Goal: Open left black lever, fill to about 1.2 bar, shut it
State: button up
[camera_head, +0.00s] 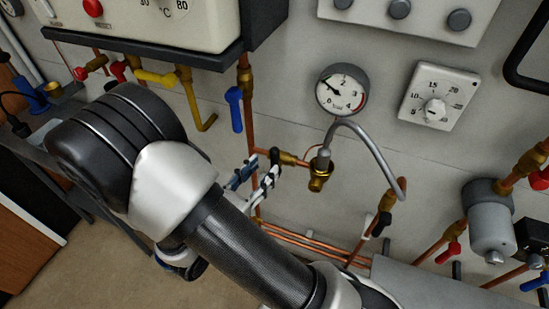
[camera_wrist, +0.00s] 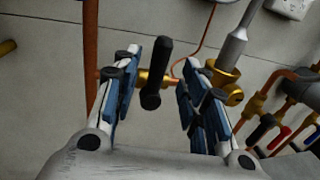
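The left black lever (camera_wrist: 154,75) shows in the wrist view on a brass valve (camera_wrist: 184,78) and stands roughly crosswise to its short horizontal pipe. My gripper (camera_wrist: 160,98) is open, with one blue-padded finger on each side of the lever and a visible gap on the left. A grey hose (camera_head: 377,142) runs from the brass fitting to the right-hand pipe.
A second dark lever (camera_head: 382,224) sits on the right pipe. A blue lever (camera_head: 235,109) hangs above left of my gripper, near a yellow lever (camera_head: 155,78). A dial thermostat (camera_head: 437,96) and a grey cylinder (camera_head: 490,220) are to the right. Copper pipes (camera_head: 310,243) run low along the wall.

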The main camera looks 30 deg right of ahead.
aim_at(272, 159)
jog(key=b+x, duration=0.1)
jog(key=x, duration=0.5)
jog(key=shift+w+d, duration=0.1)
jog(key=shift+d, duration=0.25)
grip_shut()
dwell(0.4)
